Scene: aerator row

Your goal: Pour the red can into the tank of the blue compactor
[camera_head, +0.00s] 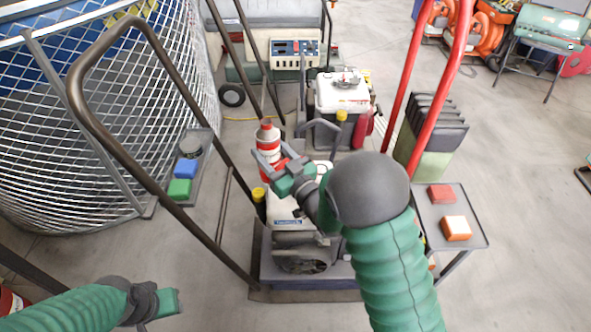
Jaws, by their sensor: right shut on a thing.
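A red can with a white band (268,138) stands roughly upright in my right gripper (272,172), which is shut on it. The gripper holds it above the left rear part of the near machine. This machine (300,262), with a blue-grey base and a blue label, looks like the compactor. A yellow cap (258,194) shows at its left side, below and left of the can. My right arm hides the machine's right part, and I cannot make out an open tank mouth. My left gripper (168,302) is low at the left, away from the machine; its jaws are unclear.
A dark handle frame (150,180) rises left of the machine, and red handle bars (425,95) rise at the right. A second machine with a white top (342,92) stands behind. A side tray (475,222) bears red and orange blocks. A mesh cage (100,120) fills the left.

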